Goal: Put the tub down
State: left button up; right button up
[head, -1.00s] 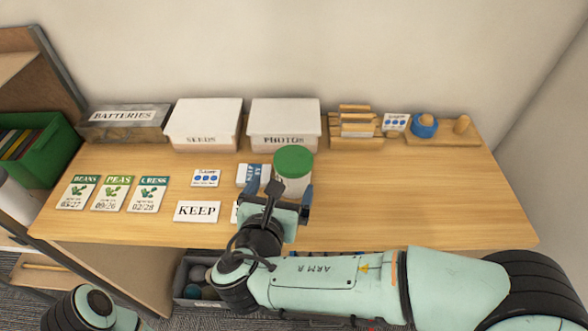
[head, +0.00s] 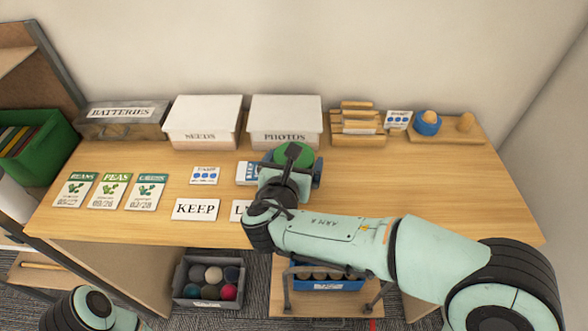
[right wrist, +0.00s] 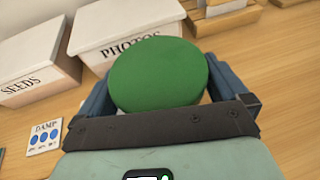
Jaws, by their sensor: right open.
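The tub (head: 307,155) has a round green lid and is near the back middle of the wooden table, in front of the PHOTOS box. In the right wrist view its lid (right wrist: 158,72) fills the middle, and its body is almost wholly hidden. My right gripper (head: 291,172) is open around the tub. Its blue fingers lie on either side of the lid in the right wrist view (right wrist: 160,82). Whether the fingers touch the tub, and whether its base rests on the table, is hidden. My left gripper is out of view.
The SEEDS box (head: 203,117), PHOTOS box (head: 286,112) and wooden rack (head: 357,125) line the back. The KEEP card (head: 195,209) and a half-hidden card (head: 239,210) lie in front. The table's right part is clear. Bins (head: 210,278) stand below.

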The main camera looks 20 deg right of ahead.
jog(key=c, duration=1.3)
jog(key=shift+r, duration=0.15)
